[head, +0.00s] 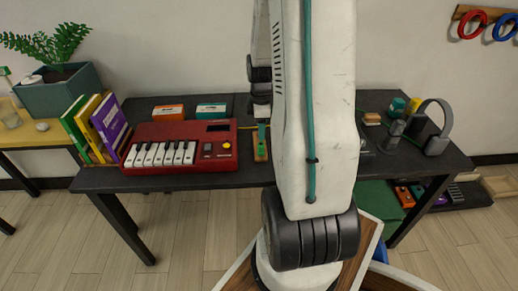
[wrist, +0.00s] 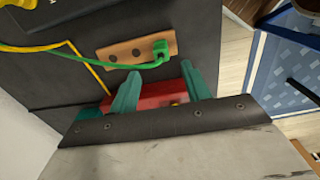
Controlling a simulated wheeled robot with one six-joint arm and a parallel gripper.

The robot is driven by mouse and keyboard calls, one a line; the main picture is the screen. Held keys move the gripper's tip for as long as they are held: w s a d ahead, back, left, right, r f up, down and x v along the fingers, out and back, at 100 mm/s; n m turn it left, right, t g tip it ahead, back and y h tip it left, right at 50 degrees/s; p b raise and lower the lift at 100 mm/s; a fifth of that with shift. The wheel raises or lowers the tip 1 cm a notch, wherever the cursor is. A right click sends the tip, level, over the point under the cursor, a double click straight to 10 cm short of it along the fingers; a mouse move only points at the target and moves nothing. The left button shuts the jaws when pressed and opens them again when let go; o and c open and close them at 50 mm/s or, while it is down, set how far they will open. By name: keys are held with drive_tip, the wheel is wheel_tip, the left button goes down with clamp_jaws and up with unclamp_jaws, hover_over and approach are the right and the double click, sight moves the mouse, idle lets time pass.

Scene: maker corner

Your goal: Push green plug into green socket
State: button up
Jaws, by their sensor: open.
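The green plug (wrist: 160,48) stands at the right end of a wooden socket strip (wrist: 123,54) in the wrist view, with its green cable (wrist: 90,59) running left. The plug covers what is under it, so I cannot tell how deep it sits. Two dark round holes show on the strip to its left. My gripper (wrist: 160,80) is open, its two teal fingers apart below the plug in the picture, and the plug is not between them. In the head view the strip (head: 260,148) lies right of the red keyboard, partly hidden by my arm.
The red keyboard (head: 180,148) stands on the dark table (head: 100,180); a red part shows between my fingers in the wrist view. A yellow cable (wrist: 92,75) lies near the strip. Headphones (head: 437,130) and small items are at the table's right. Books (head: 107,125) stand left.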

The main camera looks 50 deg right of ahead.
sight(261, 144)
drive_tip(key=shift+s+d+f, duration=0.1)
drive_tip(key=shift+d+f, duration=0.1)
drive_tip(key=shift+f, duration=0.1)
drive_tip(key=shift+a+f, duration=0.1)
drive_tip(key=shift+f, duration=1.05)
drive_tip(key=f, duration=0.5)
drive_tip(key=shift+a+f, duration=0.1)
drive_tip(key=shift+a, duration=0.1)
drive_tip(key=c, duration=1)
